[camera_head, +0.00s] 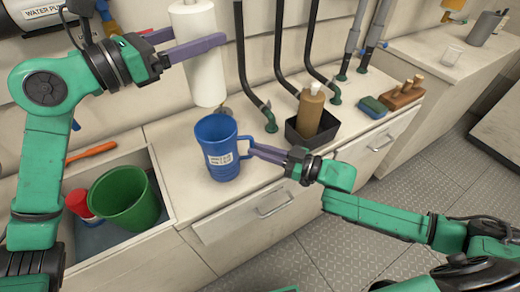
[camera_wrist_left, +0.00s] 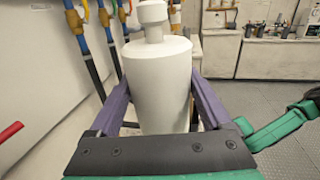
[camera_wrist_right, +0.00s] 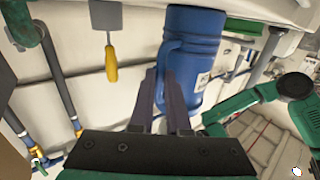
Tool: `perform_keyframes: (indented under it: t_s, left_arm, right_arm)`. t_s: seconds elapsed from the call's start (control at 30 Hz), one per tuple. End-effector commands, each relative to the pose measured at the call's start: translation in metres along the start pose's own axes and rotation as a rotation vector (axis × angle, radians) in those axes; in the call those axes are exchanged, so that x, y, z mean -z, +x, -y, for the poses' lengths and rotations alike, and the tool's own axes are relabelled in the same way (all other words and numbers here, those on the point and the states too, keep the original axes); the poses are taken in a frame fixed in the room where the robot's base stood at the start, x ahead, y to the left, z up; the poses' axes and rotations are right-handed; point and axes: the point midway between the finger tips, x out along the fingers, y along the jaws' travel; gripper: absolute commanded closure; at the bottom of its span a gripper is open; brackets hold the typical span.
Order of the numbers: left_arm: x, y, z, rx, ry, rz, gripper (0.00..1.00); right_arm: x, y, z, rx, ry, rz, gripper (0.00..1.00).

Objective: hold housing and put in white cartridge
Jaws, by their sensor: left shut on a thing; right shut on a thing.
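The white cartridge (camera_head: 203,75) is a tall cylinder with a narrower neck, held upright. My left gripper (camera_head: 198,42) is shut on it, with a purple finger on either side; the left wrist view shows the cartridge (camera_wrist_left: 157,85) between the fingers. The blue housing (camera_head: 215,150) is an upright mug-like cup with a label and a side handle. My right gripper (camera_head: 250,147) is shut on its handle, from the right. In the head view the cartridge's lower end appears just above the housing's rim, apart from it. The housing's inside is mostly hidden.
A black tray (camera_head: 300,138) with a brown bottle (camera_head: 308,110) stands right of the housing, below dark hoses. A green bucket (camera_head: 125,200) and a red-lidded container (camera_head: 78,204) sit in the open bin at left. A sponge (camera_head: 373,107) and wooden block (camera_head: 400,97) lie farther right.

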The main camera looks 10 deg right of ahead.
Motion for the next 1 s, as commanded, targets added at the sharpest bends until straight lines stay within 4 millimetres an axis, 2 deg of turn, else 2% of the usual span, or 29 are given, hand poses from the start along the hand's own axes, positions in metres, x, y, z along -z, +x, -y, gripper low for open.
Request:
perform_keyframes:
  t_s: [1.0]
  left_arm:
    - [0.051,0.000,0.000,0.000,-0.001,0.000,0.85]
  right_arm:
    - [0.000,0.000,0.000,0.000,0.000,-0.001,1.00]
